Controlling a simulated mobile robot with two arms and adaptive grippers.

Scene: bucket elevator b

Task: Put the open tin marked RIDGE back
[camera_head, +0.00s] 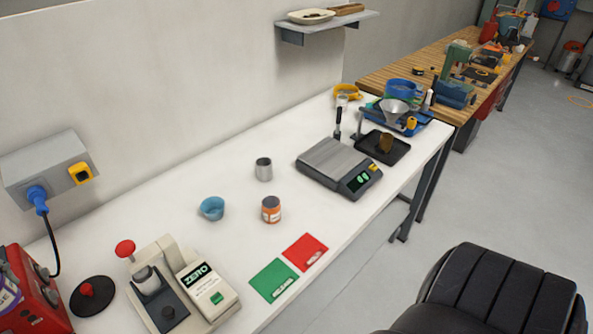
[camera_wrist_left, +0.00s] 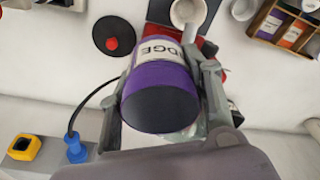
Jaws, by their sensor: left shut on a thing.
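A purple tin (camera_wrist_left: 160,85) with a white label ending in "IDGE" fills the middle of the left wrist view. My left gripper (camera_wrist_left: 165,82) is shut on it, with a grey finger along each side. A dark round end of the tin faces the wrist camera; I cannot tell whether this end is open. In the head view, a purple patch with a white lettered label (camera_head: 9,291) shows at the lower left edge beside a red device; it looks like the same tin, mostly cut off. My right gripper is in neither view.
A wooden rack (camera_wrist_left: 270,22) with labelled tins is at the wrist view's upper right. On the white bench (camera_head: 215,255) are a red device (camera_head: 35,295), black disc (camera_head: 92,297), ZERO unit (camera_head: 208,285), blue cup (camera_head: 212,208), orange jar (camera_head: 271,209), metal cup (camera_head: 263,169) and scale (camera_head: 338,168).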

